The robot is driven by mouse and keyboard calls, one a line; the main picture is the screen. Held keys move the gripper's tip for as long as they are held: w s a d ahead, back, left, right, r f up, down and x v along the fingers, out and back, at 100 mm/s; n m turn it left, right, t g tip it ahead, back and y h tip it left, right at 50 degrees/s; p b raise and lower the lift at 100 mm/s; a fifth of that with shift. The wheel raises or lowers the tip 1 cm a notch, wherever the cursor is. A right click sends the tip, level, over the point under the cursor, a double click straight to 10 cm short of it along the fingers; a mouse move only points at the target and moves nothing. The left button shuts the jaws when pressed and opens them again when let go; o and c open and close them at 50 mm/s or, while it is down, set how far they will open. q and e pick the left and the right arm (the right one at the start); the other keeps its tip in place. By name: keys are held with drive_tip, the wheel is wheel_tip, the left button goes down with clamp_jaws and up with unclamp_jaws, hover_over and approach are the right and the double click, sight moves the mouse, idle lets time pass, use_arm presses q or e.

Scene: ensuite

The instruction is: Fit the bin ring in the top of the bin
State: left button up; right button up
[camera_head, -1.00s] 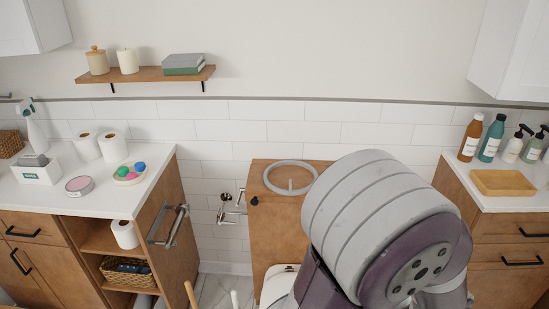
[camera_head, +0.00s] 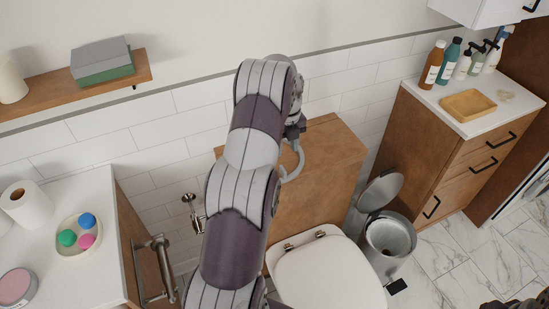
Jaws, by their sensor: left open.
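The bin ring (camera_head: 299,160) is a pale grey hoop at the left part of the brown wooden cabinet top behind the toilet; my left arm hides much of it. My left gripper (camera_head: 296,133) is open, right by the far part of the ring. I cannot tell whether it touches the ring or has it between its fingers. The bin (camera_head: 388,245) is a round metal pedal bin on the floor right of the toilet, its lid (camera_head: 381,190) raised and its top open.
The wooden cabinet (camera_head: 335,150) and white toilet lid (camera_head: 325,275) lie left of the bin. A wooden vanity (camera_head: 425,140) with bottles and a tray stands on the right. A towel bar (camera_head: 155,265) juts out at left. Marble floor (camera_head: 450,255) is clear right of the bin.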

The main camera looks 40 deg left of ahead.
use_arm(q)
drive_tip(key=f+p, duration=0.1)
drive_tip(key=f, duration=0.5)
drive_tip(key=f+p, duration=0.1)
drive_tip(key=f, duration=0.2)
drive_tip(key=shift+s+a+f+p, duration=0.25)
drive_tip(key=shift+s+a+p, duration=0.05)
drive_tip(key=shift+s+a, duration=0.05)
drive_tip(key=shift+a+f, duration=0.1)
drive_tip(key=shift+f, duration=0.05)
clamp_jaws()
